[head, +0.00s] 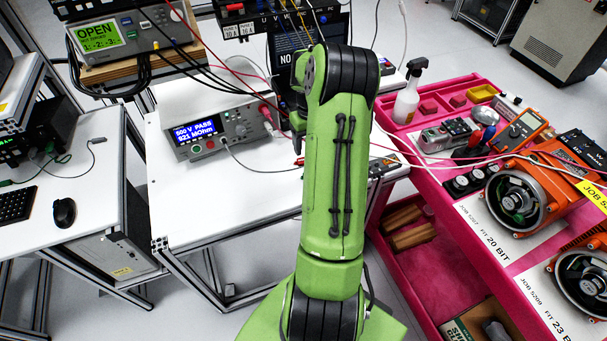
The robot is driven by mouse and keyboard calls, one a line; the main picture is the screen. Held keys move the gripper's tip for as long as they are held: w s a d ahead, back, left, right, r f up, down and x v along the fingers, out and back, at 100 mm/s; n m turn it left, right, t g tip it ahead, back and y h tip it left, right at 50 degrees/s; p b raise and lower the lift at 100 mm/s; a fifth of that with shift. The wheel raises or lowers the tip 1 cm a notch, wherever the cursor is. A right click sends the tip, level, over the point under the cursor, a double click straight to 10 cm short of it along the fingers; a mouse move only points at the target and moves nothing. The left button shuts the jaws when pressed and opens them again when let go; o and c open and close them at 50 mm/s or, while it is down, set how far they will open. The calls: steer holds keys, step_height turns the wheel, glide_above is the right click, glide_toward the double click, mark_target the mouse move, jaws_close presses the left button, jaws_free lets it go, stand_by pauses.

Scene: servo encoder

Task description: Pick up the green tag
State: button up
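I cannot make out a green tag anywhere in the head view. The light-coloured cards on the pink cart are white job cards (490,232), and a yellow job label (594,193) sits at the right edge. My own green arm fills the middle of the picture and hides part of the white bench behind it.
A tester reading 500 V PASS (212,130) stands on the white bench (210,205), with cables around it. The pink cart (435,190) at right holds a spray bottle (409,95), a multimeter (522,127) and orange motors (512,195). The bench's front is clear.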

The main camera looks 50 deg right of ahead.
step_height(320, 180, down, 13)
steer(key=shift+d+b, duration=0.1)
steer(key=shift+b, duration=0.3)
steer(key=shift+r, duration=0.1)
steer(key=c, duration=1.1)
step_height(320, 180, up, 10)
steer(key=shift+p, duration=0.4)
